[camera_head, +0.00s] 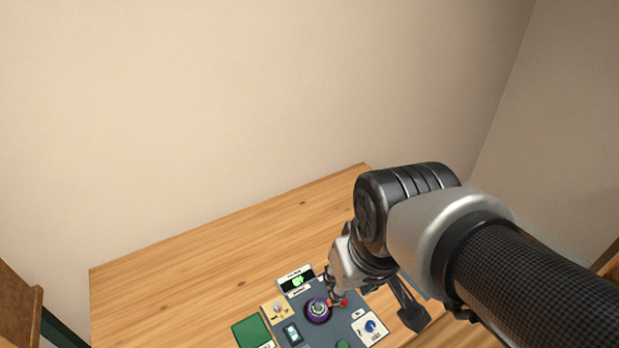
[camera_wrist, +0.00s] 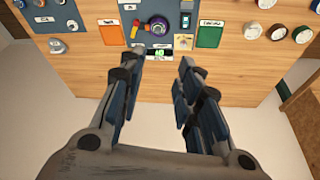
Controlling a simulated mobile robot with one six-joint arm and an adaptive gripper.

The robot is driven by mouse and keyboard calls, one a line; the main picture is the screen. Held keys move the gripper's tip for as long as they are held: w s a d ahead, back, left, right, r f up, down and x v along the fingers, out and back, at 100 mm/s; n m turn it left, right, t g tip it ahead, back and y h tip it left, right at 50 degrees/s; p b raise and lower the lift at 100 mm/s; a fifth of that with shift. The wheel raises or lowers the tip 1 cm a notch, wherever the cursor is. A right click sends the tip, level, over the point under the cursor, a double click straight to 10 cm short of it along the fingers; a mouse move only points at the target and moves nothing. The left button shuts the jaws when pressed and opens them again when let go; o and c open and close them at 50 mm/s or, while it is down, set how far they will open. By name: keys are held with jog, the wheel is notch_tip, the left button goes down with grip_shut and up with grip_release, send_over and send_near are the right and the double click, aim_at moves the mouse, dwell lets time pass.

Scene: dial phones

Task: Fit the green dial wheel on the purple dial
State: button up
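The purple dial (camera_head: 318,310) sits on the dark grey-blue panel on the table. It also shows at the top of the wrist view (camera_wrist: 158,25), beyond the fingertips. A small round green piece (camera_head: 343,344) is cut by the bottom edge of the head view; it may be the green dial wheel, but I cannot tell. No green wheel is clear in the wrist view. My gripper (camera_wrist: 162,61) is open, with its fingers well apart and nothing between them. In the head view my arm hides part of the panel's right side.
A display with green digits (camera_head: 297,282) is near the purple dial. A red and orange piece (camera_head: 340,302) lies beside the dial. A green card (camera_head: 251,332) is left; an orange card (camera_wrist: 112,35) shows in the wrist view. White round gauges (camera_wrist: 280,33) stand apart. The wooden table's left (camera_head: 160,290) is bare.

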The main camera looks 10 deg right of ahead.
jog(key=shift+m+t, duration=0.4)
jog(key=shift+t, duration=0.1)
jog(key=s, duration=0.2)
jog(key=s+r, duration=0.1)
jog(key=s, duration=0.2)
jog(key=shift+s+r, duration=0.15)
